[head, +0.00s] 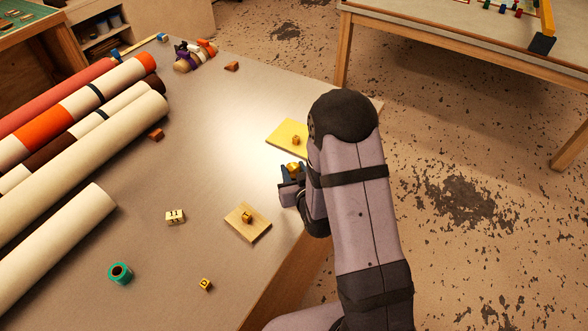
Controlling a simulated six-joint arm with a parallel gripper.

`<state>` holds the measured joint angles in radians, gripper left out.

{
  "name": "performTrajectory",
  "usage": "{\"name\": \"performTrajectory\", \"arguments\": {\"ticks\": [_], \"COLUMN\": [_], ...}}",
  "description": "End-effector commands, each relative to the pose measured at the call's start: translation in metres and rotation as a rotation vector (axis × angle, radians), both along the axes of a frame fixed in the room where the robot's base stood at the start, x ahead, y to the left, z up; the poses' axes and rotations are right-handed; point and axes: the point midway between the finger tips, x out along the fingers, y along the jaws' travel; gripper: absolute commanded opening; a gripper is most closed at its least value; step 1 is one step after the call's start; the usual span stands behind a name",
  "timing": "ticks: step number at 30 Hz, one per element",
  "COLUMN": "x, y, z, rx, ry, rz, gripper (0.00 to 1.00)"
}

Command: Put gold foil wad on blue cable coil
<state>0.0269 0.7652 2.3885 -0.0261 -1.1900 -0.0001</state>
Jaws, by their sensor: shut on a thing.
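My gripper (290,174) is near the right edge of the table, between a yellow board and a small wooden board. It is shut on a small shiny gold lump, the gold foil wad (293,167), which shows between the dark jaws. I cannot tell how high it is above the table. I cannot pick out a clearly blue cable coil; it may be hidden by my arm or gripper. A teal ring-shaped roll with a dark centre (119,273) stands at the front left, well away from my gripper.
The yellow board (276,139) and the wooden board (246,229) each bear a small golden-brown block. A cream block (175,217) and a yellow letter cube (205,284) lie on the table (215,150). Long rolls (85,165) fill the left. My arm hides the table's right edge.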

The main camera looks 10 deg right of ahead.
Motion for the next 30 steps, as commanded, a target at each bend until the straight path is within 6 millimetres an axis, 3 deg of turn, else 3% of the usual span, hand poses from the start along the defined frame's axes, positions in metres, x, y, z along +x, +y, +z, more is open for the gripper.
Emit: {"name": "performTrajectory", "arguments": {"ticks": [14,15,17,30], "x": [0.0001,0.0001,0.0000,0.0000], "y": [0.0000,0.0000,0.0000,0.0000], "z": [-0.0061,-0.0047,-0.0044,0.0005], "rx": [0.000,0.000,0.000,0.000], "ry": [-0.001,-0.001,-0.001,-0.001], "rz": [0.000,0.000,0.000,0.000], "gripper": [0.12,0.40,0.52,0.52]}}
